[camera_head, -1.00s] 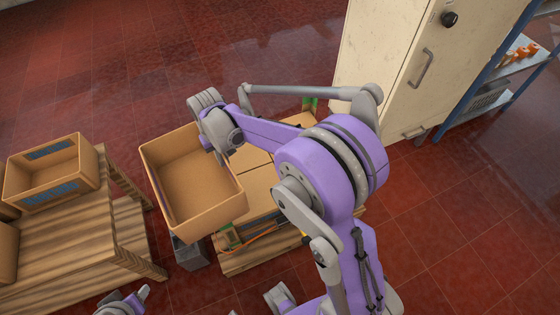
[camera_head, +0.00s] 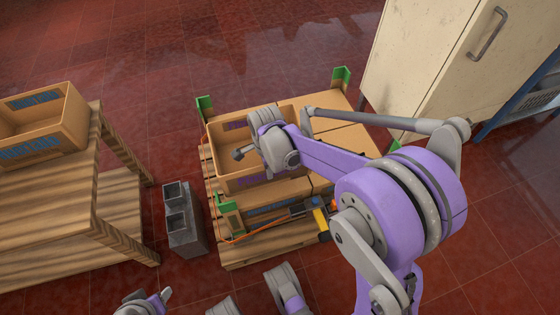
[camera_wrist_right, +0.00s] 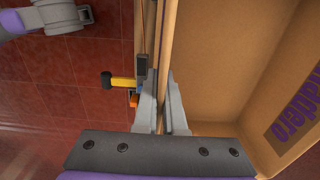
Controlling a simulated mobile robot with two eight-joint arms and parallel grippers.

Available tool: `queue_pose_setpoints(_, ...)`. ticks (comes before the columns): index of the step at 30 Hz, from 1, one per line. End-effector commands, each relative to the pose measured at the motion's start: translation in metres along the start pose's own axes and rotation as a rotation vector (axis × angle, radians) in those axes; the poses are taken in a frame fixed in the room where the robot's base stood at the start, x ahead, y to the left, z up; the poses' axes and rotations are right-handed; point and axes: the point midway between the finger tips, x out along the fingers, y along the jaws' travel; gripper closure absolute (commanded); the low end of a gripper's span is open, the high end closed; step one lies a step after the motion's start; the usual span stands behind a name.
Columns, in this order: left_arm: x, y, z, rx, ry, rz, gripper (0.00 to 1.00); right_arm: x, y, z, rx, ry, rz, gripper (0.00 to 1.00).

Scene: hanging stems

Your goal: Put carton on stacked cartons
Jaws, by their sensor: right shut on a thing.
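An open, empty orange-brown carton (camera_head: 262,180) with purple lettering inside is over the left part of the stacked cartons (camera_head: 338,139) on the pallet. It looks roughly level; I cannot tell whether its base touches the stack. My right gripper (camera_wrist_right: 160,103) is shut on a side wall of this carton, one finger on each side, and the carton's inside (camera_wrist_right: 215,60) shows to the right. My left gripper's fingers are not visible; only parts of my arm show along the bottom edge.
Green corner posts (camera_head: 204,108) stand around the pallet (camera_head: 238,258). A yellow-and-black tool (camera_head: 320,219) lies at the front. A grey block (camera_head: 183,220) stands between the pallet and a wooden table (camera_head: 45,210) bearing another carton (camera_head: 42,128). A cream cabinet (camera_head: 425,60) is at upper right.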

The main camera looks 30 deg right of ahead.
Motion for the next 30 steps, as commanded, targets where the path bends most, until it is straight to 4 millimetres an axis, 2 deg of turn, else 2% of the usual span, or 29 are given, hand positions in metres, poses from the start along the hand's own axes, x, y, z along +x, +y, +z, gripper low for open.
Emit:
queue_pose_setpoints(1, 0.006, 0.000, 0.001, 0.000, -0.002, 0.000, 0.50, 0.013, -0.001, 0.000, 0.001, 0.000, 0.000, 1.00)
queue_pose_setpoints(6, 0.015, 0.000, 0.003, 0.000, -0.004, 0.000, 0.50, 0.039, -0.001, 0.000, -0.001, 0.000, -0.001, 1.00)
queue_pose_setpoints(13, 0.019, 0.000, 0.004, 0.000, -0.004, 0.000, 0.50, 0.055, -0.001, 0.000, -0.002, 0.000, -0.001, 1.00)
queue_pose_setpoints(19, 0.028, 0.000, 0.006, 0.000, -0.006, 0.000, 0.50, 0.081, -0.001, 0.000, -0.003, 0.000, -0.001, 1.00)
queue_pose_setpoints(30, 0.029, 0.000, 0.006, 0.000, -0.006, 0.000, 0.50, 0.086, -0.001, 0.000, -0.003, 0.000, -0.001, 1.00)
